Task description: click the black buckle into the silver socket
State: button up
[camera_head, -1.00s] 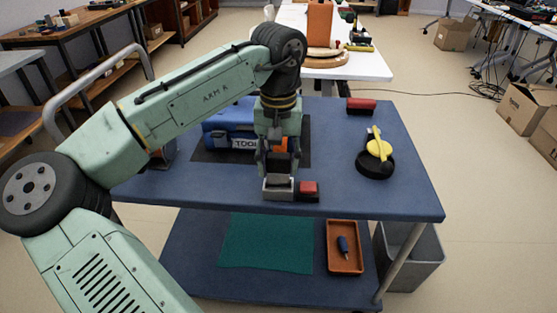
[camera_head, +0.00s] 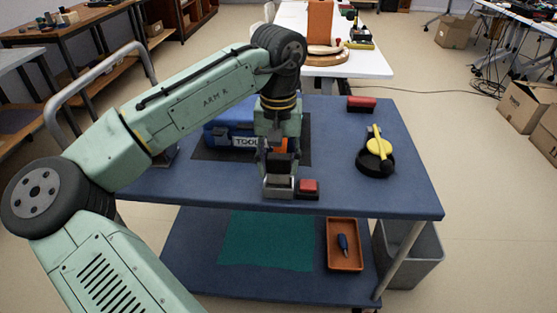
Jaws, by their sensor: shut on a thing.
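The silver socket (camera_head: 279,192) stands near the front edge of the blue cart top, at its middle. My gripper (camera_head: 279,174) points straight down directly over the socket and is shut on the black buckle (camera_head: 280,164). The buckle is dark and mostly hidden between the fingers. Its lower end is at the socket's mouth; I cannot tell how deep it sits or whether it has clicked in.
A small block with a red top (camera_head: 309,187) stands close to the socket's right. A blue toolbox (camera_head: 222,133) lies behind my gripper on a dark mat. A black round holder with a yellow tool (camera_head: 378,155) and a red block (camera_head: 361,105) stand right. The cart top between is clear.

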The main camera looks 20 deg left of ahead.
aim_at(278, 172)
jog(key=shift+f+b, duration=0.6)
jog(key=shift+f, duration=1)
dwell(0.5)
jog(key=o, duration=1.1)
jog(key=shift+o, duration=0.2)
jog(key=shift+r, duration=0.1)
notch_tip(278, 172, up, 8)
jog(key=p, duration=0.8)
